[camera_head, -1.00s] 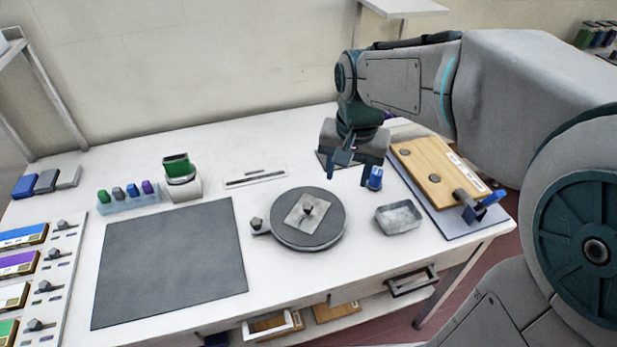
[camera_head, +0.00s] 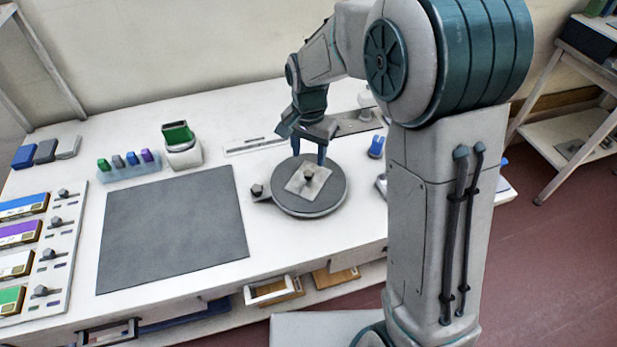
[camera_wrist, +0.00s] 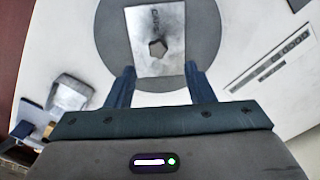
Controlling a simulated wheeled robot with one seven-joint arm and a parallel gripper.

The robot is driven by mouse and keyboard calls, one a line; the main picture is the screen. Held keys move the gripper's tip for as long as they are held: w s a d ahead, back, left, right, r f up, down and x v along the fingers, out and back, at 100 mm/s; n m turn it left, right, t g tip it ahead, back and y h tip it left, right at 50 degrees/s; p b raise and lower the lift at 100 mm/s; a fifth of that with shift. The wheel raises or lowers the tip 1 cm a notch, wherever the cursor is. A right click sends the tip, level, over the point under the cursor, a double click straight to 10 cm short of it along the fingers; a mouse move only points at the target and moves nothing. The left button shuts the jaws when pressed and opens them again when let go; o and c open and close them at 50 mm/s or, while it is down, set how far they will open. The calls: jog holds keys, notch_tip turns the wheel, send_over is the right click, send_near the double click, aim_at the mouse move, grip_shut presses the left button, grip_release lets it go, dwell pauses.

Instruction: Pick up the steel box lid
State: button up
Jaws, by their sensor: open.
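The steel box lid (camera_head: 304,188) is a flat grey square plate with a dark knob in its middle. It lies on the round dark turntable (camera_head: 338,192). In the wrist view the lid (camera_wrist: 150,18) shows ahead of the fingers, with its knob between their lines. My gripper (camera_head: 309,152) is open and empty, above the far edge of the turntable. Its two blue fingers also show in the wrist view (camera_wrist: 159,71). The open steel box (camera_wrist: 70,95) stands left in the wrist view; my arm hides most of it in the head view.
A dark mat (camera_head: 172,232) lies left of the turntable. Behind it stand a rack of coloured pieces (camera_head: 128,172) and a green-topped device (camera_head: 183,147). A blue-handled item (camera_head: 376,147) stands right of the turntable. A side shelf (camera_head: 575,130) is at the right.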

aim_at(309, 173)
jog(key=f, duration=0.3)
jog(key=f+p, duration=0.1)
jog(key=f, duration=0.1)
jog(key=shift+s+f, duration=0.3)
grip_shut()
